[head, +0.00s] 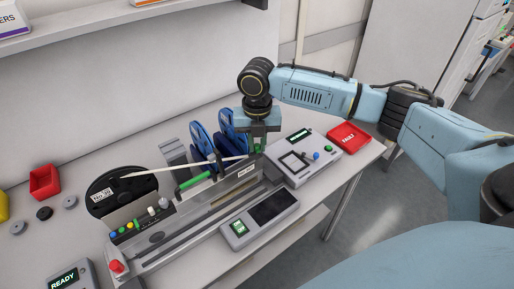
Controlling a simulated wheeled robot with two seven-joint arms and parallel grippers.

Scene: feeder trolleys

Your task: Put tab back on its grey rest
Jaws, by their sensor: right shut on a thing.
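My right gripper (258,142) comes down from the upper right, over the far right end of the grey feeder trolley (190,225). It is shut on a small green piece (258,147), which looks like the tab; the fingers partly hide it. A pale strip (190,163) runs from the black reel (112,190) towards the gripper, and I cannot tell whether it joins the tab. Another green bar (195,181) lies along the trolley's top. A grey ribbed block (174,152) stands behind it; I cannot tell whether this is the rest. My left gripper is out of view.
Blue reels (203,140) stand close left of the gripper. A white device (304,158) with a green screen and a red fault tray (348,137) are to the right. A scale-like unit (258,218) sits in front. A red bin (44,182) is at left.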

